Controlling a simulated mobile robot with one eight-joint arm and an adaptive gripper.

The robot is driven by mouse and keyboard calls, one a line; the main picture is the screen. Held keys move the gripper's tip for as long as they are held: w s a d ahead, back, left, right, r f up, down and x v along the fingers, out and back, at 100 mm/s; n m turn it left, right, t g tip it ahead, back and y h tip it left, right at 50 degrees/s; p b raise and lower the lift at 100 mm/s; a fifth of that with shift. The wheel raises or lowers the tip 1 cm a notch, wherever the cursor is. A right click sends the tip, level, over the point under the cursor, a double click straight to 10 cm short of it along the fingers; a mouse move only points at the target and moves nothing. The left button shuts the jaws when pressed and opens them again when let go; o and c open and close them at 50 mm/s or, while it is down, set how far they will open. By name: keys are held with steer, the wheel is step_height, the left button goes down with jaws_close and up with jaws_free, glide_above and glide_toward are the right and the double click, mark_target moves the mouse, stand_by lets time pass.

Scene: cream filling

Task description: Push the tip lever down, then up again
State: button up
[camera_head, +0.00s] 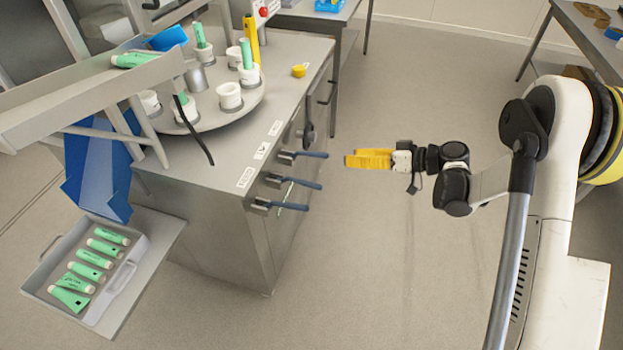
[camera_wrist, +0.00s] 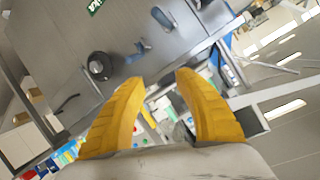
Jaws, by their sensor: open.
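Three levers with blue handles stick out from the front of the steel machine: a far one (camera_head: 314,155), a middle one (camera_head: 305,184) and a near one (camera_head: 292,207). White labels lie on the top edge above them, too small to read, so I cannot tell which is the tip lever. My gripper (camera_head: 347,160) has yellow fingers and is to the right of the far lever, apart from it. In the wrist view my gripper (camera_wrist: 163,78) is open and empty, with blue handles (camera_wrist: 137,52) beyond its fingertips.
A round turntable (camera_head: 215,118) with white cups and green tubes stands on the machine top (camera_head: 293,60). A grey tray (camera_head: 108,298) of several green tubes is at lower left. A black round knob (camera_wrist: 100,65) shows in the wrist view. The floor (camera_head: 385,265) around my arm is clear.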

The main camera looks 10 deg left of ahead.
mark_target(305, 183)
steer(key=s+a+f+n+g+y, duration=0.2)
steer(key=s+f+n+y, duration=0.2)
steer(key=f, duration=0.7)
steer(key=a+b, duration=0.1)
steer(key=a, duration=0.2)
steer(key=a+b, duration=0.1)
steer(key=a, duration=0.2)
steer(key=w+a+b, duration=0.1)
steer(key=a, duration=0.2)
steer(key=shift+a+f, duration=0.1)
steer(key=shift+f, duration=0.05)
steer(key=shift+a+b, duration=0.35)
steer(key=shift+a, duration=0.15)
jaws_close()
